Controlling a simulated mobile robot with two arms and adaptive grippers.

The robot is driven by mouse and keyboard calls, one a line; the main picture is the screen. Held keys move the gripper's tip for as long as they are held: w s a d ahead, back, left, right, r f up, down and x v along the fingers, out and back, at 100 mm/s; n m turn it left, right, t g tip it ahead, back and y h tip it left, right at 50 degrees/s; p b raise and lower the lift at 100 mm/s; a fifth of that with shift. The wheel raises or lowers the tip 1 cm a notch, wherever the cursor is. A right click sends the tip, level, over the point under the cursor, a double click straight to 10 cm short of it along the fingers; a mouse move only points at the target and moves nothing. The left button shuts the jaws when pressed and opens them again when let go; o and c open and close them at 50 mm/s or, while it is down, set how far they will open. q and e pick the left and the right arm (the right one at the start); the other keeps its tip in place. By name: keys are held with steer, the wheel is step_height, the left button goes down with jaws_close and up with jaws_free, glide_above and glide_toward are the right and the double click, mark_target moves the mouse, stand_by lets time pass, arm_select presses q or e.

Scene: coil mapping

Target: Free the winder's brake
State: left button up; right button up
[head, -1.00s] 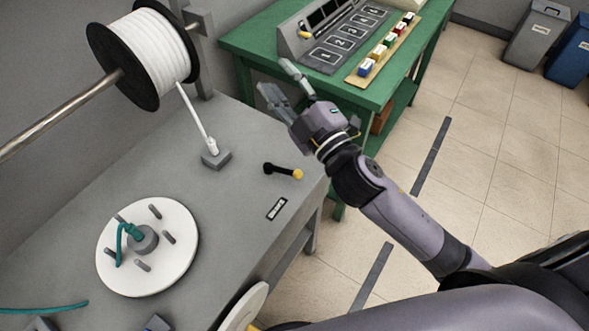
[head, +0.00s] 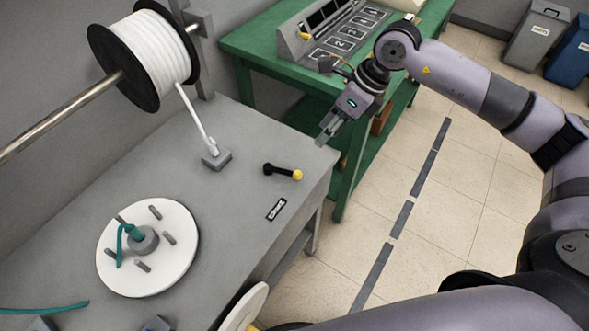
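The winder's white disc (head: 180,265) lies on the grey bench, with a grey hub, several pegs and a teal cable end at its middle. A black lever with a yellow knob (head: 297,174) sits near the bench's right edge, behind a small label plate (head: 277,209); I take it for the brake. My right gripper (head: 327,132) is above and behind the lever by the bench's far right corner, pointing down and apart from it. Its fingers are seen nearly edge-on, so their opening is unclear. I cannot make out my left gripper.
A white cable spool (head: 155,50) hangs on a metal rod, its cable running to a grey block (head: 217,159). The green table (head: 262,50) with a numbered panel stands behind. A pale wheel (head: 240,305) is at the bench's front. Bare bench surrounds the lever.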

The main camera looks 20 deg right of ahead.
mark_target(293, 172)
steer(key=p+x, duration=0.1)
steer(key=x, duration=0.7)
steer(key=p+x, duration=0.2)
steer(key=x, duration=0.7)
steer(key=shift+s+a+r, duration=0.1)
steer(key=shift+s+a, duration=0.1)
steer(key=shift+c, duration=0.6)
jaws_close()
